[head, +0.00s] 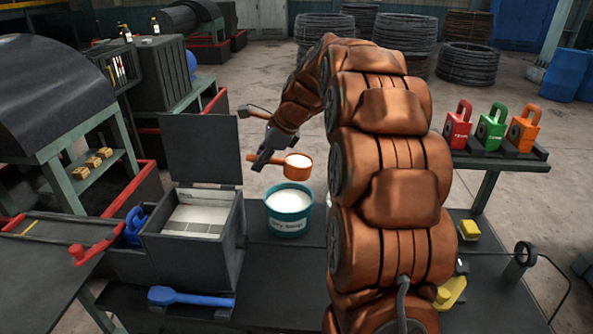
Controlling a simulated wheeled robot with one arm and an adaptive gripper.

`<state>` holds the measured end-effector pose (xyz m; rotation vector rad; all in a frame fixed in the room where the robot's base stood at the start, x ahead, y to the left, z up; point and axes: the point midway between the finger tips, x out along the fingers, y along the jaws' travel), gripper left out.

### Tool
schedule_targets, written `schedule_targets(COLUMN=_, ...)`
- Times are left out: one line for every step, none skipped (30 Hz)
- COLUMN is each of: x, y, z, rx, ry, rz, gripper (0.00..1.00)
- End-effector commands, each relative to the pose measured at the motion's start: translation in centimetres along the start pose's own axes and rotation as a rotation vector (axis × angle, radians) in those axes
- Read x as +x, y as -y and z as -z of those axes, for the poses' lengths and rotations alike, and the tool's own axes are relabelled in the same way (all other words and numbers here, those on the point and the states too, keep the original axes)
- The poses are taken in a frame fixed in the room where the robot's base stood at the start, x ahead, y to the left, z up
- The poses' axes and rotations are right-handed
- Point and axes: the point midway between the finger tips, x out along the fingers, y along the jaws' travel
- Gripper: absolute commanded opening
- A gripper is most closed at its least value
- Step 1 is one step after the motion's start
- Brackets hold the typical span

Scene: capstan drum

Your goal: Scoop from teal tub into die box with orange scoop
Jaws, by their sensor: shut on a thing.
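My gripper (262,158) is shut on the handle of the orange scoop (298,171). The scoop is held level above the far side of the teal tub (290,222), and its bowl holds white material. The tub stands upright on the dark bench, is open at the top and has white material inside. A label on its front is too small to read fully. The grey die box (213,243) stands left of the tub with its lid (201,149) raised at the back. Its inside shows a pale surface. My gripper's fingertips are small and partly dark in this view.
A blue scoop (190,297) lies in front of the die box. A blue padlock-like item (135,226) sits left of the box. Red, green and orange locks (491,128) stand on a shelf at right. My arm hides part of the bench right of the tub.

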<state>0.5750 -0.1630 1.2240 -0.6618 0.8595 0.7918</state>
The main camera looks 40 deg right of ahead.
Motion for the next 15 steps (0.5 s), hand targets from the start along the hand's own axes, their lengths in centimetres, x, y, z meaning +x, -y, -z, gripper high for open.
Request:
schedule_targets(x=-0.2, y=-0.8, z=-0.2, rx=-0.002, ry=0.001, rz=0.0, gripper=0.0)
schedule_targets(x=-0.2, y=-1.1, z=-0.3, rx=-0.002, ry=0.001, rz=0.0, gripper=0.0)
schedule_targets(x=-0.3, y=-1.6, z=-0.4, rx=-0.002, ry=0.001, rz=0.0, gripper=0.0)
schedule_targets(x=-0.3, y=-2.0, z=-0.5, rx=-0.001, ry=0.001, rz=-0.001, gripper=0.0)
schedule_targets(x=-0.3, y=-2.4, z=-0.6, rx=-0.001, ry=0.001, rz=-0.002, gripper=0.0)
schedule_targets(x=-0.3, y=-2.9, z=-0.7, rx=-0.001, ry=0.001, rz=-0.003, gripper=0.0)
schedule_targets(x=-0.4, y=-3.3, z=-0.7, rx=-0.001, ry=0.001, rz=-0.002, gripper=0.0)
schedule_targets(x=-0.5, y=-3.6, z=-0.8, rx=-0.001, ry=0.001, rz=-0.001, gripper=0.0)
schedule_targets(x=-0.6, y=-4.1, z=-1.0, rx=-0.002, ry=0.001, rz=0.001, gripper=0.0)
schedule_targets(x=-0.6, y=-4.4, z=-1.0, rx=-0.002, ry=0.001, rz=0.002, gripper=0.0)
schedule_targets(x=-0.6, y=-4.8, z=-1.1, rx=-0.001, ry=0.001, rz=0.002, gripper=0.0)
schedule_targets(x=-0.6, y=-5.3, z=-1.1, rx=-0.001, ry=0.001, rz=0.0, gripper=0.0)
schedule_targets(x=-0.6, y=-5.7, z=-1.2, rx=0.0, ry=0.001, rz=-0.001, gripper=0.0)
schedule_targets(x=-0.7, y=-6.1, z=-1.3, rx=-0.001, ry=0.001, rz=-0.001, gripper=0.0)
schedule_targets(x=-0.8, y=-6.6, z=-1.5, rx=-0.002, ry=0.001, rz=0.001, gripper=0.0)
